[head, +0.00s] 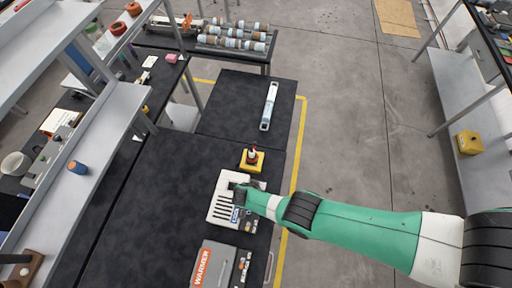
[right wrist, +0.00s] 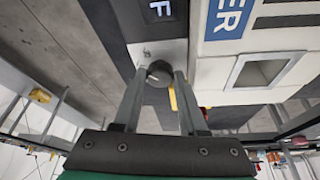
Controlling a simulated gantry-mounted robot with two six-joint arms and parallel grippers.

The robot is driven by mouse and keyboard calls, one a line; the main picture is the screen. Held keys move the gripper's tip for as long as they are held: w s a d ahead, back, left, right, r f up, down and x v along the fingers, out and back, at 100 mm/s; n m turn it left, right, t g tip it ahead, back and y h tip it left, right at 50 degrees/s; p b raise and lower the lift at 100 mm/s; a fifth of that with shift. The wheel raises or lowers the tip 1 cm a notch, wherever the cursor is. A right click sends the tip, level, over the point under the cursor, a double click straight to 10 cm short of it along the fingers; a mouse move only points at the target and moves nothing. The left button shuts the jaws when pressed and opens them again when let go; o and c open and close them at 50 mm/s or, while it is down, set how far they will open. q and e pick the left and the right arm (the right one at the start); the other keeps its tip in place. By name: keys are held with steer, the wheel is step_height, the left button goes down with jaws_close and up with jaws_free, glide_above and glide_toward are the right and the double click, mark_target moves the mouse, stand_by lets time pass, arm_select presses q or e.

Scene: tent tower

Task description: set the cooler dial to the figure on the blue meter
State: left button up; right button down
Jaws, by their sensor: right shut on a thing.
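The white cooler (head: 222,209), with a blue label, stands on the dark table in the head view. Its blue label (right wrist: 228,18) also shows in the right wrist view, ending in "ER". My right gripper (head: 240,190) reaches over the cooler from the right. In the right wrist view my right gripper (right wrist: 158,76) has its fingers on both sides of the round dark dial (right wrist: 159,72) and is shut on it. A small lit display (right wrist: 160,9) is partly cut off; I cannot read it surely. A long white and blue device (head: 269,106) lies farther back; no figure is readable.
A grey warmer (head: 214,267) with an orange label stands just in front of the cooler. A yellow box with a red and black top (head: 252,160) stands just behind the cooler. Shelving (head: 105,110) rises on the left. The dark tabletop (head: 150,210) left of the cooler is clear.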

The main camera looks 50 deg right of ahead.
steer(key=shift+m, duration=0.3)
steer(key=shift+c, duration=2.3)
jaws_free()
steer(key=shift+s, duration=0.1)
